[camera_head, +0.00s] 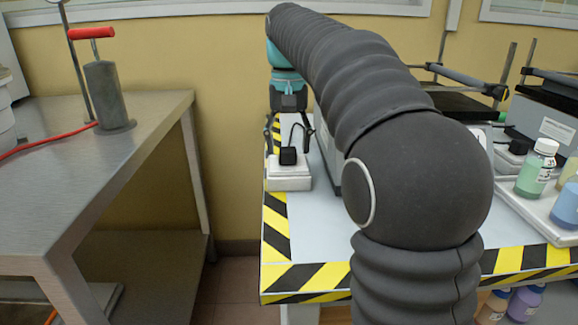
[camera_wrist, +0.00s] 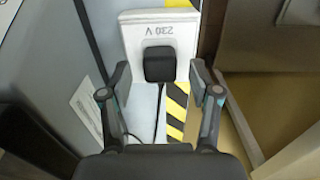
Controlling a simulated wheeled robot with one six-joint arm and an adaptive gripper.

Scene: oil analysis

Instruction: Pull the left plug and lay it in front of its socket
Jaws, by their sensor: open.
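A black plug (camera_head: 288,156) sits in a white socket box (camera_head: 289,184) at the left edge of the bench. In the wrist view the plug (camera_wrist: 159,64) is seated on the white socket (camera_wrist: 130,37), which has "230 V" printed on it upside down. A dark cable runs from the plug toward my gripper. My gripper (camera_head: 289,132) is open, its fingers apart to either side of the plug in the head view. In the wrist view my gripper (camera_wrist: 159,75) has a fingertip on each side of the plug, with clear gaps. I cannot tell how close they are in depth.
The bench (camera_head: 320,247) has yellow-black striped edges and a drop on its left. A grey box (camera_wrist: 65,65) stands close beside the socket. A metal table (camera_head: 130,125) stands left across a gap. A tray (camera_head: 540,205) with bottles is at right.

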